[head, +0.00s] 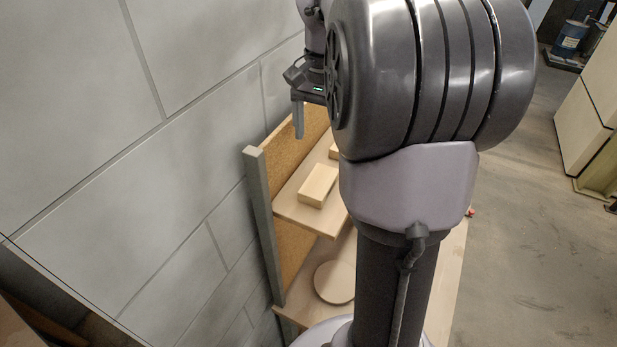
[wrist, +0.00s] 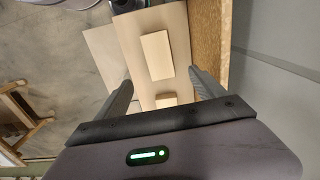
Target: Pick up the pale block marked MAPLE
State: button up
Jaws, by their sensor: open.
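Two pale wooden blocks lie on a raised wooden shelf (head: 291,212); no lettering is legible, so I cannot tell which is MAPLE. One block (head: 318,185) lies in full view near the shelf's front end, and it also shows in the wrist view (wrist: 156,55). The second block (head: 333,152) is mostly hidden behind my arm; in the wrist view it (wrist: 166,101) is partly cut off by my gripper body. My gripper (wrist: 160,79) is open and empty above the shelf, its fingers apart on either side of the blocks in the picture. In the head view only part of it (head: 298,118) shows.
A round wooden disc (head: 335,282) lies on the lower board, under the shelf level. A corkboard-like back panel with a grey post (head: 262,215) stands by the grey block wall (head: 190,130). My arm hides the shelf's right side. Open floor (head: 530,240) lies right.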

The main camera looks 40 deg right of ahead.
send_over(320, 180)
jog(key=d, duration=0.1)
jog(key=f, duration=0.5)
jog(key=shift+w, duration=0.35)
jog(key=f, duration=0.2)
jog(key=a+f, duration=0.1)
jog(key=f, duration=0.1)
jog(key=f+p, duration=0.1)
jog(key=f, duration=0.1)
jog(key=shift+s+a+f, duration=0.1)
jog(key=shift+s+a, duration=0.1)
jog(key=shift+s, duration=0.2)
jog(key=shift+d+f, duration=0.15)
jog(key=shift+f, duration=0.2)
jog(key=c, duration=0.4)
jog(key=shift+r, duration=0.1)
jog(key=c, duration=1.1)
